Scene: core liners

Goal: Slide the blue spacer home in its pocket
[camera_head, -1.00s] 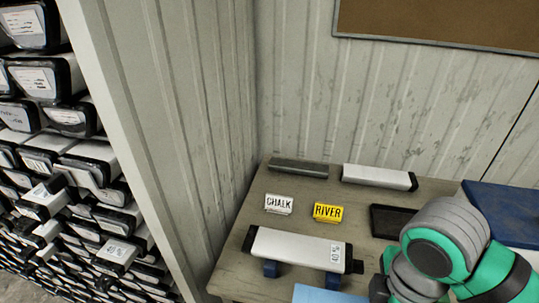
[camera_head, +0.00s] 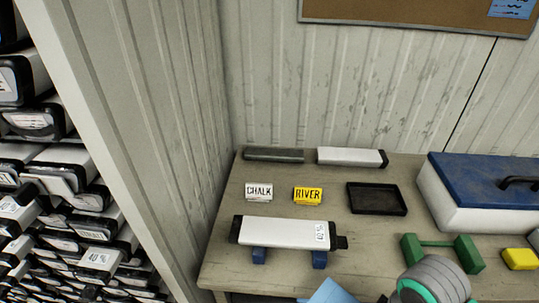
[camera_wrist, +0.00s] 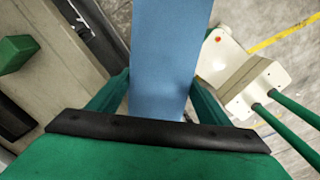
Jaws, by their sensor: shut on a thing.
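My gripper (camera_wrist: 158,106) is shut on a long flat light-blue piece, the blue spacer (camera_wrist: 170,50), in the wrist view. The green fingers press its two sides, and it runs from the palm out past the top edge. In the head view, part of a light-blue piece (camera_head: 328,292), seemingly the same spacer, shows at the bottom edge, in front of the table. My fingers are out of frame there; only my wrist link shows at the lower right. I cannot make out the pocket in either view.
A white core liner (camera_head: 275,232) rests on two blue blocks on the table (camera_head: 222,275). Behind are CHALK (camera_head: 259,192) and RIVER (camera_head: 308,196) signs and a black tray (camera_head: 377,212). A blue-lidded box (camera_head: 480,180), green stand (camera_head: 468,253) and yellow block (camera_head: 520,258) stand right. Liner racks fill the left.

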